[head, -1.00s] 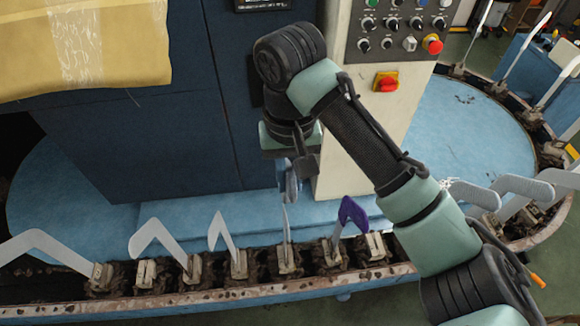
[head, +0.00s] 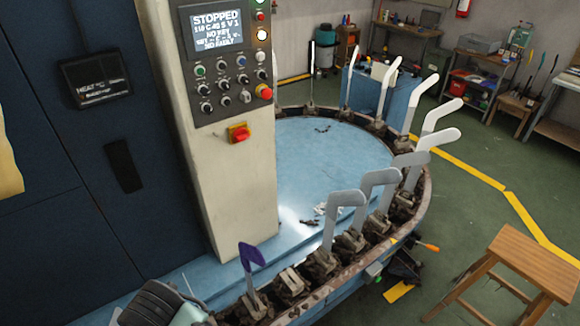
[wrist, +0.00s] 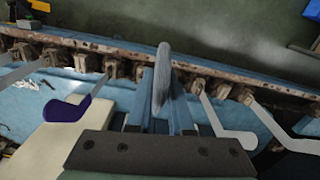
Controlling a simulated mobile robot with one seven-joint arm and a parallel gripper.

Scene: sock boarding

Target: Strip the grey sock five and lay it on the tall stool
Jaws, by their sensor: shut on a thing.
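In the wrist view my gripper (wrist: 158,105) is shut on the grey sock (wrist: 160,75), a ribbed blue-grey piece standing between its two blue fingers. The sock's upper end reaches over the rail of the machine. I cannot tell whether a board is still inside it. The head view shows only part of my arm at the bottom left; the gripper and sock are out of that picture. A wooden stool (head: 528,262) with a brown seat stands on the green floor at the lower right of the head view. No second stool shows.
The boarding machine's curved rail (head: 424,200) carries several upright pale boards. A purple sock (head: 251,255) sits on one near my arm; it also shows in the wrist view (wrist: 67,108). The panel (head: 218,40) reads STOPPED.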

